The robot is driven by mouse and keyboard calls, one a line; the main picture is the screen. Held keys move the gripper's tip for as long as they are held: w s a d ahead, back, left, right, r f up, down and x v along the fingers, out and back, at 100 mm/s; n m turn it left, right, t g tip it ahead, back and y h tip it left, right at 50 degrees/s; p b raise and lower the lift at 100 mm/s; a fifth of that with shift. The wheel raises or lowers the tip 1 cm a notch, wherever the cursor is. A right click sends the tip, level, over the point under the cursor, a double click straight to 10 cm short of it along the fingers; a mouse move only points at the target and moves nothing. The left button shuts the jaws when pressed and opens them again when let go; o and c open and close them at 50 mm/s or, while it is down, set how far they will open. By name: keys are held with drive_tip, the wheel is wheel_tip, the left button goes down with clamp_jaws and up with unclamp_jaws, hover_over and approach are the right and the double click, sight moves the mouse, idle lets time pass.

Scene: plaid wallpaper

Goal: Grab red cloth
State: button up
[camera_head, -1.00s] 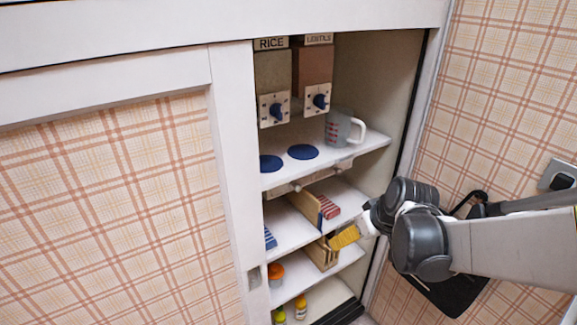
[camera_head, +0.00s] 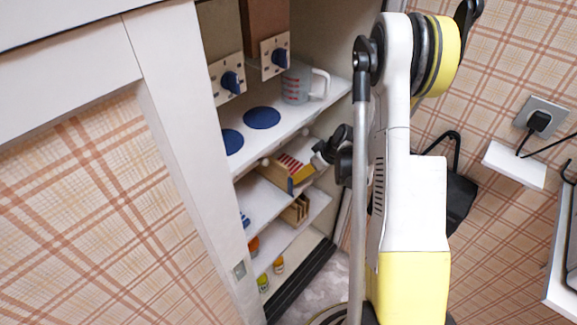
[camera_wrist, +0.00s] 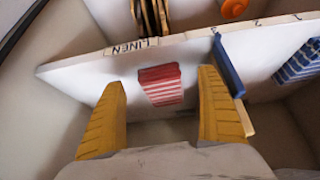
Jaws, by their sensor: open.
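The red cloth (camera_wrist: 160,84), folded with red and white stripes, lies on the shelf labelled LINEN. In the head view the red cloth (camera_head: 289,161) is partly visible beside my gripper. My gripper (camera_wrist: 162,79) is open, with one yellow finger on each side of the cloth in the wrist picture. I cannot tell whether either finger touches it. In the head view my gripper (camera_head: 304,175) reaches into the cupboard at the linen shelf, and my arm hides part of the cupboard's right side.
A blue-edged divider (camera_wrist: 228,68) stands close to the right finger, with a blue striped cloth (camera_wrist: 297,62) beyond it. A wooden rack (camera_head: 296,210) is below. The cupboard's side wall is close.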

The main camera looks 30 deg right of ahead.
sight(290, 164)
drive_tip(key=shift+w+a, duration=0.3)
drive_tip(key=shift+w, duration=0.45)
drive_tip(key=shift+w+a, duration=0.25)
drive_tip(key=shift+w, duration=0.5)
drive_tip(key=shift+w+a+b, duration=0.25)
drive_tip(key=shift+w+b, duration=0.05)
drive_tip(key=shift+w, duration=0.3)
drive_tip(key=shift+w+a+b, duration=0.2)
drive_tip(key=shift+w+b, duration=0.05)
drive_tip(key=shift+w, duration=0.35)
drive_tip(key=b+x, duration=0.1)
drive_tip(key=x, duration=0.2)
drive_tip(key=shift+f, duration=0.1)
drive_tip(key=c, duration=1.3)
